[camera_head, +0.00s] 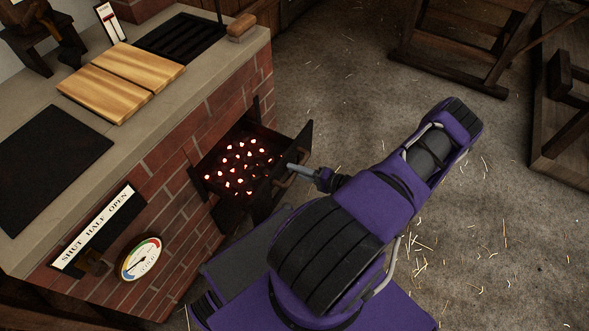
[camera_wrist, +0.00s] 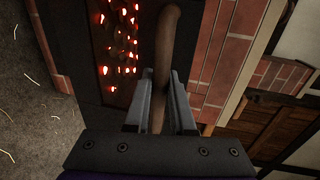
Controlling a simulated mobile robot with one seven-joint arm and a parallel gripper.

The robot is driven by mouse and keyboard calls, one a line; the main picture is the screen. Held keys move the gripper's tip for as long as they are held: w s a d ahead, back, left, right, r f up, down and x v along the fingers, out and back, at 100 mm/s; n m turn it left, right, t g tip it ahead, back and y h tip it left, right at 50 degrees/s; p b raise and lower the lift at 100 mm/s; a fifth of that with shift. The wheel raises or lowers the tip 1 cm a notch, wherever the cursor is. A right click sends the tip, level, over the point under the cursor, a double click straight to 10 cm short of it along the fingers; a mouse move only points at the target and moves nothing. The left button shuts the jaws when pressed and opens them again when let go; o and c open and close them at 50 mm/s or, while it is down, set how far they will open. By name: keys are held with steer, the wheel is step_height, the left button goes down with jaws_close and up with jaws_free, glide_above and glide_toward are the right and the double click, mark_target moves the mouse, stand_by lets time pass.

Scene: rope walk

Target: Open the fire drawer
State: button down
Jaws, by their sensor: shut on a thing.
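The fire drawer (camera_head: 281,170) stands pulled out from the brick front, with glowing red coals (camera_head: 240,166) showing inside it. Its front panel and bar handle face my arm. My gripper (camera_head: 303,172) is at the handle, at the end of my purple arm. In the wrist view my gripper (camera_wrist: 160,98) has its two grey fingers on either side of the brown handle (camera_wrist: 166,45), shut on it. The glowing coals also show in the wrist view (camera_wrist: 118,45), left of the handle. How far the drawer can still travel does not show.
The brick stove (camera_head: 185,175) has a stone top with wooden boards (camera_head: 122,80) and a black grate (camera_head: 180,36). A sign (camera_head: 97,228) and a round gauge (camera_head: 140,258) are on its front. Straw-strewn floor (camera_head: 340,90) is clear behind my arm; wooden frames (camera_head: 470,45) stand beyond.

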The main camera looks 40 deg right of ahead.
steer(key=c, duration=0.8)
jaws_free()
steer(key=shift+o, duration=0.2)
steer(key=v, duration=1.7)
steer(key=shift+s, duration=0.2)
